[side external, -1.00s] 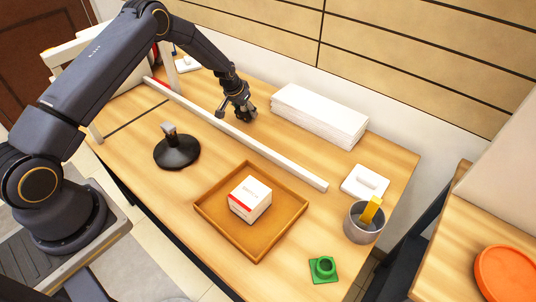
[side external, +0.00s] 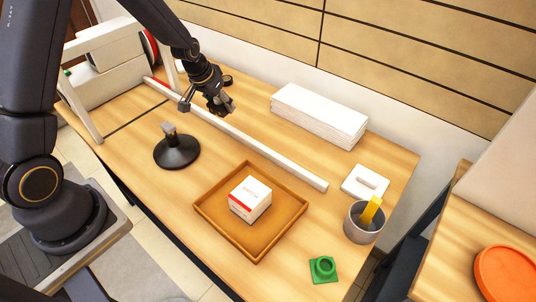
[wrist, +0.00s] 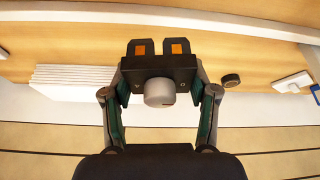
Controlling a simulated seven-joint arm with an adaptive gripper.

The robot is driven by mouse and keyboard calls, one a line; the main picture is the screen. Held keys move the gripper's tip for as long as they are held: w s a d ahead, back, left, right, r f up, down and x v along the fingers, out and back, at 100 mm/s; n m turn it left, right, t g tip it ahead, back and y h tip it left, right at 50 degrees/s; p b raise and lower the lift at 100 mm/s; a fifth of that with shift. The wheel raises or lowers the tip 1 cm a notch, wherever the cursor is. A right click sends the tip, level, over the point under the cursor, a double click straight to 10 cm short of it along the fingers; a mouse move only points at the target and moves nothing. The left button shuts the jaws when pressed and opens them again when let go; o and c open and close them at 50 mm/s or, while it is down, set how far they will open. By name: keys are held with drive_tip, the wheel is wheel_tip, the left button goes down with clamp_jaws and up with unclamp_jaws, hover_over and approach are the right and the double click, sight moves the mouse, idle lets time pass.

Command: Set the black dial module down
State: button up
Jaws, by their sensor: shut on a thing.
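The black dial module (wrist: 158,68) is a black block with a round grey knob and two orange squares on its prongs. In the wrist view my gripper (wrist: 159,90) is shut on it, with one finger on each side. In the side view my gripper (side external: 220,104) holds it above the table, close to the long white rail. The module is small and partly hidden by the fingers there, and its exact height is hard to tell.
A black disc (side external: 227,81) lies behind my gripper. A white stack (side external: 318,116) stands along the wall. A black round stand (side external: 177,152), a wooden tray (side external: 204,208) with a white box (side external: 250,199), and a grey cup (side external: 362,225) are nearer. The white rail (side external: 262,149) crosses the table.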

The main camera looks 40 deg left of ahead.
drive_tip(key=d+m+h, duration=0.2)
drive_tip(key=d+m, duration=0.4)
drive_tip(key=d, duration=2.1)
approach(332, 163)
drive_tip(key=shift+w+d+f, duration=0.25)
drive_tip(key=shift+w+f, duration=0.55)
drive_tip(key=shift+w+d+f, duration=0.1)
drive_tip(key=shift+w+f, duration=0.25)
drive_tip(key=shift+f, duration=0.05)
drive_tip(key=shift+w+f, duration=0.1)
drive_tip(key=shift+f, duration=1.5)
drive_tip(key=shift+f, duration=0.15)
drive_tip(key=o, duration=1.2)
drive_tip(key=shift+c, duration=0.2)
